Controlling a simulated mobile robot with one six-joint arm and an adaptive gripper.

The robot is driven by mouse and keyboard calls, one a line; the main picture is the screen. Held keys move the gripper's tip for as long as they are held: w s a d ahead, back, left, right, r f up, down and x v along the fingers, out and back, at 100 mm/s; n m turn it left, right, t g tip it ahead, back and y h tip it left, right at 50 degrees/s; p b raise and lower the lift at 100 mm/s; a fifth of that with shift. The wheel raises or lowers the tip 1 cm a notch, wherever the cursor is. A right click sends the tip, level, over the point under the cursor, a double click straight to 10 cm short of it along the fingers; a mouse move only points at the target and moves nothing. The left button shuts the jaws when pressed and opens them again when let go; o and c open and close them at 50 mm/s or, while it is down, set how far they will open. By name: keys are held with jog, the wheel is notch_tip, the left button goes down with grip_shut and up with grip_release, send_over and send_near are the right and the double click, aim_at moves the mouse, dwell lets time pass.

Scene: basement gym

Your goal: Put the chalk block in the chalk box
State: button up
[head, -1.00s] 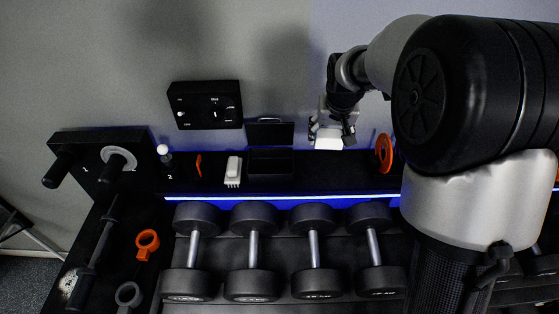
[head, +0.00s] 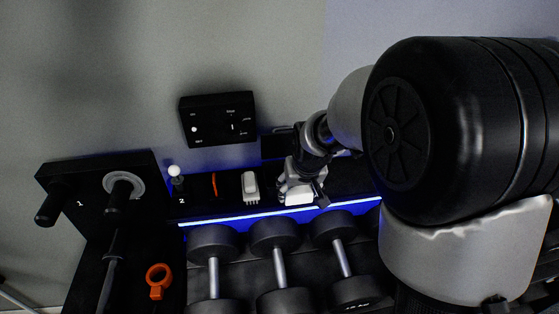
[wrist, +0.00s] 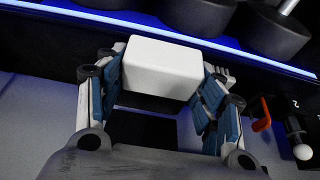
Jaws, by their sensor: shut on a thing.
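The white chalk block (wrist: 162,66) is held between the blue-padded fingers of my gripper (wrist: 160,85) in the wrist view. In the head view the block (head: 298,198) shows as a small white patch under my gripper (head: 301,184), above the shelf. The black chalk box's raised lid (head: 277,146) shows behind my gripper. The box's body is mostly hidden by the gripper in the head view. A black rectangle shows below the block in the wrist view; I cannot tell whether it is the box's opening or lid. The block looks clear of the box.
A white rocker-like item (head: 250,185) and an orange-red item (head: 214,184) stand left of my gripper. A black panel (head: 218,118) hangs on the wall above. Dumbbells (head: 275,236) line the rack in front of the blue-lit shelf edge (head: 232,219).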

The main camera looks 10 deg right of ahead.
jog(key=w, duration=0.4)
jog(key=w+f, duration=0.1)
jog(key=w, duration=0.7)
jog(key=shift+w+a+f, duration=0.1)
jog(key=shift+w+f, duration=0.1)
jog(key=shift+w, duration=0.2)
jog(key=shift+s+f, duration=0.1)
jog(key=shift+f, duration=0.7)
jog(key=shift+w+f+b, duration=0.15)
jog(key=shift+f+b, duration=0.2)
jog(key=shift+f, duration=0.65)
jog(key=shift+w+f+b, duration=0.1)
jog(key=shift+f+b, duration=0.2)
jog(key=shift+f, duration=0.7)
jog(key=shift+f, duration=0.25)
jog(key=o, duration=1)
jog(key=shift+o, duration=0.2)
jog(key=shift+r, duration=0.15)
